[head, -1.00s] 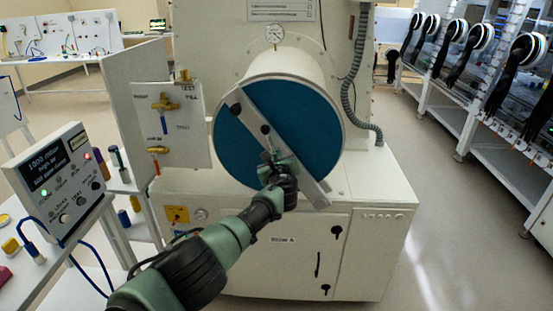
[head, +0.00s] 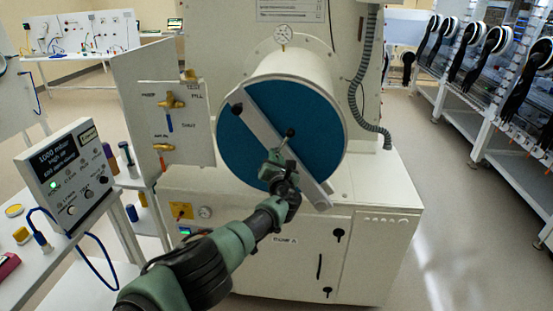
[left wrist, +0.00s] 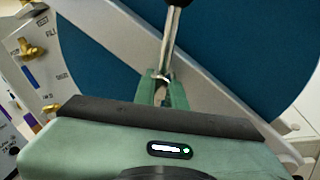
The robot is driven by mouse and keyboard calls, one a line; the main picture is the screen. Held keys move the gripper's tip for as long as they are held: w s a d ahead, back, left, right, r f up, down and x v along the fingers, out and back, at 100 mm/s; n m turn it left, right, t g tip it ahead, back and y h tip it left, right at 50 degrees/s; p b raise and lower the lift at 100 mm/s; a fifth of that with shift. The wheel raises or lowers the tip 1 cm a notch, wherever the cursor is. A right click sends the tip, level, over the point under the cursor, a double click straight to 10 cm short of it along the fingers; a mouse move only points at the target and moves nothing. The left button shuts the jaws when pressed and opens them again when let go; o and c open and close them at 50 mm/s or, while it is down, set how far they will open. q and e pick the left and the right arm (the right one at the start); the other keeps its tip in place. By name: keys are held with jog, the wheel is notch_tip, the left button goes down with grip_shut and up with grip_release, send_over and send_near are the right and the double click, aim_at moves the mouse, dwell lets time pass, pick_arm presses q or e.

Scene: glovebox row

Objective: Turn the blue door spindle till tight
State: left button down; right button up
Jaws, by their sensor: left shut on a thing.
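The blue round door (head: 310,105) closes the front of the white cylindrical chamber. A pale grey bar (head: 258,122) crosses it diagonally from upper left to lower right. My left gripper (head: 276,158) is in front of the bar, around the door's middle. It is shut on the spindle's metal handle rod, which ends in a black ball (head: 290,132) tilted up and to the right. The left wrist view shows the rod (left wrist: 169,45) rising from between the green fingers (left wrist: 163,88). The spindle's hub is hidden behind the gripper. My right gripper is not in view.
A valve panel (head: 185,150) with brass taps stands close left of the door. A control box (head: 65,175) sits on the left bench. A dial gauge (head: 283,34) tops the chamber. Gloveboxes line the right, with clear floor (head: 450,230) between.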

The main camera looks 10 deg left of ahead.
pick_arm(q)
jog(key=shift+f+m, duration=0.15)
jog(key=shift+m, duration=0.15)
dwell(0.4)
jog(key=c, duration=1.5)
grip_release()
jog(key=shift+s, duration=0.15)
jog(key=shift+p+v, duration=2.45)
jog(key=shift+v, duration=1.3)
